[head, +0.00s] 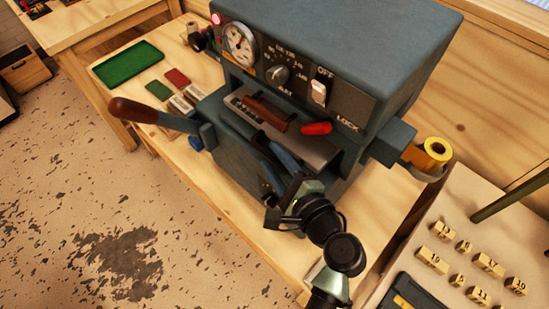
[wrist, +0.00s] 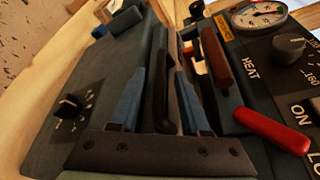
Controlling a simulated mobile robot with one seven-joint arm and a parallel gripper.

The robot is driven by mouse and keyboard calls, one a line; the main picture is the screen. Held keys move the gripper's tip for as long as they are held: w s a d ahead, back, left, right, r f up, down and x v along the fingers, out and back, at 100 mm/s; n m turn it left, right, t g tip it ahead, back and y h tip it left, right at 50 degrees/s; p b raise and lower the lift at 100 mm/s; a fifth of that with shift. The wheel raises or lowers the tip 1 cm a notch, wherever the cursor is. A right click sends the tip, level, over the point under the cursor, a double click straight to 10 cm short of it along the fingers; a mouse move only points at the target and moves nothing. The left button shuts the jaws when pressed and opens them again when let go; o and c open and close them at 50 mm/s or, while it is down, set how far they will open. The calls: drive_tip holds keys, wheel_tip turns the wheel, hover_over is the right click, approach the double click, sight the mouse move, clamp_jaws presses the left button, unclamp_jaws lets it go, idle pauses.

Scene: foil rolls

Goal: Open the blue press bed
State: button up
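The blue-grey press (head: 330,50) stands on a wooden bench. Its lower front body, which seems to be the bed (head: 237,158), is below the slot with the brown-red bar (head: 265,113). In the wrist view, the blue-grey front (wrist: 60,75) has a black knob, and a black curved handle (wrist: 164,95) stands out beside it. My gripper (wrist: 162,68) has its two blue fingers on either side of this handle, with gaps showing. I see no opening in the bed.
A red lever (head: 317,128) sits beside the word LOCK. A wood-tipped lever (head: 135,110) sticks out at the left. A yellow foil roll (head: 432,152) hangs at the right. Several number blocks (head: 432,260) lie at the lower right. A green tray (head: 128,63) is at the left.

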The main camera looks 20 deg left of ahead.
clamp_jaws()
idle(1.2)
